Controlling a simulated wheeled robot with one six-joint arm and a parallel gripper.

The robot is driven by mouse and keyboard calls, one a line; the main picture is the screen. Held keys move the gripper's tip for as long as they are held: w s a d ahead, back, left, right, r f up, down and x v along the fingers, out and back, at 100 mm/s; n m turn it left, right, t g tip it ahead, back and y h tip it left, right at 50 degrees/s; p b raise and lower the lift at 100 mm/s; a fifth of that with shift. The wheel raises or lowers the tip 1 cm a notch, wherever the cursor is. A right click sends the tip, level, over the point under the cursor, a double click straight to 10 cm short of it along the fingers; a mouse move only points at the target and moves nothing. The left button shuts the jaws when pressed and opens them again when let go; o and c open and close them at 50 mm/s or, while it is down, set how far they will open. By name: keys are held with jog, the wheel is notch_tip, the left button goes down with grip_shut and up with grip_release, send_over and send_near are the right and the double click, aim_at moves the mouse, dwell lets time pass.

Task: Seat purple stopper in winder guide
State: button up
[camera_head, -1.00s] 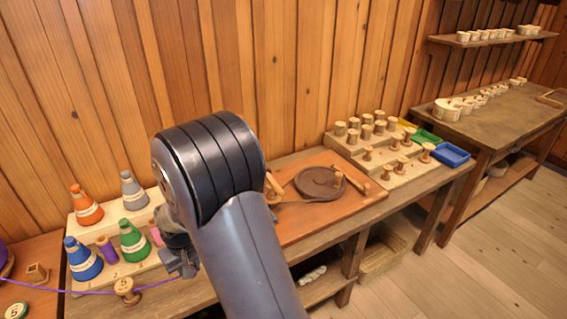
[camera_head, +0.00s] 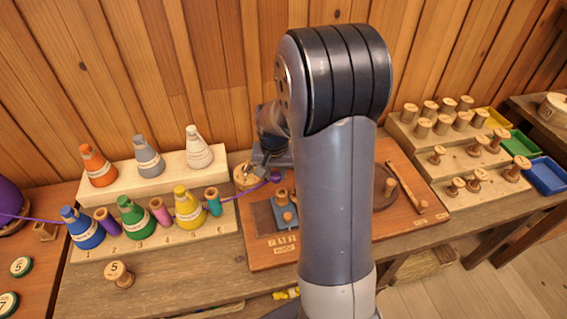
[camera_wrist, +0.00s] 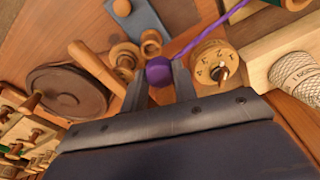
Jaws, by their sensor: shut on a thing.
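The purple stopper (camera_wrist: 158,71) is between the fingertips of my gripper (camera_wrist: 160,84) in the wrist view, and my gripper is shut on it. In the head view the stopper (camera_head: 276,177) shows beside the gripper (camera_head: 268,162), above the winder board (camera_head: 257,250). A purple thread (camera_wrist: 200,35) runs from it. Small wooden ring-shaped parts (camera_wrist: 151,42) lie just beyond the stopper, close to it; I cannot tell which is the winder guide or whether they touch. A blue plate with a wooden knob (camera_head: 286,216) is on the board.
A round wooden dial (camera_wrist: 211,63) stands right beside the gripper. The dark turntable (camera_wrist: 68,92) is to its left. Coloured cones, such as the yellow one (camera_head: 188,207), stand in racks at left. Wooden spools (camera_head: 455,120) stand on a stepped rack at right. My arm hides the board's middle.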

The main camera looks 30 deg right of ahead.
jog(key=shift+m, duration=0.6)
jog(key=shift+w+d+f+b, duration=0.1)
jog(key=shift+d+f+b, duration=0.2)
jog(key=shift+f+b, duration=0.45)
jog(key=shift+s+d+f+b, duration=0.1)
jog(key=shift+d+f+b, duration=0.2)
jog(key=shift+f+b, duration=0.45)
jog(key=shift+w+d+f+b, duration=0.1)
jog(key=shift+d+f+b, duration=0.3)
jog(key=shift+f, duration=0.5)
jog(key=shift+a+f, duration=0.1)
jog(key=shift+f+b, duration=1)
jog(key=o, duration=1)
jog(key=shift+o, duration=0.5)
jog(key=o, duration=0.3)
